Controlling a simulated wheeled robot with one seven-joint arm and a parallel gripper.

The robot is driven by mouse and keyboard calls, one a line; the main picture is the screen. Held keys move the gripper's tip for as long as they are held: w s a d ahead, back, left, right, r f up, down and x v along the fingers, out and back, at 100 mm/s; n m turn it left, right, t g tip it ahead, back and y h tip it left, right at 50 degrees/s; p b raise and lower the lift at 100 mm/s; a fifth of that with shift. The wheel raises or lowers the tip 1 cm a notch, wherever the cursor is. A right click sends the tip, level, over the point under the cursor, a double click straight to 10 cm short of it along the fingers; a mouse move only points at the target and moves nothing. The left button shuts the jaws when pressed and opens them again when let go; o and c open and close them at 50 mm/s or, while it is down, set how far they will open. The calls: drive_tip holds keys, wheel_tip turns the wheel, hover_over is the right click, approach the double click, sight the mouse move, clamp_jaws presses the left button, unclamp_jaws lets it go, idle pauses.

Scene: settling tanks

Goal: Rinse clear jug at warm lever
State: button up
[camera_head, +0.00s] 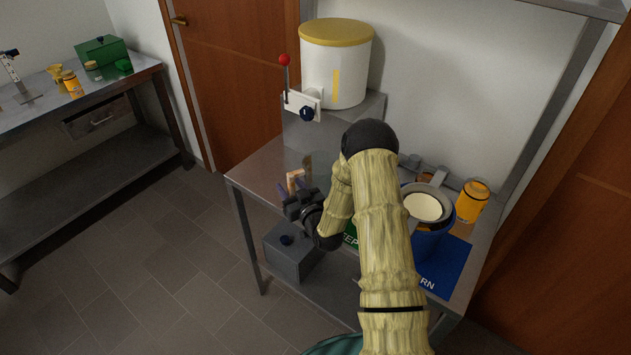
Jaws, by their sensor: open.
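A white tank (346,82) with a yellow lid stands on a grey block at the back of the steel table. A lever with a red ball (285,60) stands upright at its left, by a white plate with a dark blue knob (307,114). I take the red one as the warm lever, but no label is readable. My gripper (294,186) is open over the table's front left part, below the tank. A faint brownish see-through shape (307,163) is just behind it; I cannot tell if this is the clear jug. My arm hides the table's middle.
A green mat is mostly hidden. A grey box (293,252) sits below. Another bench (35,115) is at left.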

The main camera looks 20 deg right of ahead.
drive_tip(key=shift+s+d+r, duration=0.1)
drive_tip(key=shift+s+d, duration=0.05)
drive_tip(key=shift+d, duration=0.05)
drive_tip(key=shift+a, duration=0.15)
drive_tip(key=shift+c, duration=1.1)
drive_tip(key=shift+s+a, duration=0.1)
drive_tip(key=shift+a, duration=0.05)
clamp_jaws()
drive_tip(key=shift+r, duration=0.1)
drive_tip(key=shift+r, duration=0.2)
wheel_tip(320, 180, up, 27)
drive_tip(key=b, duration=0.2)
drive_tip(key=shift+r, duration=0.2)
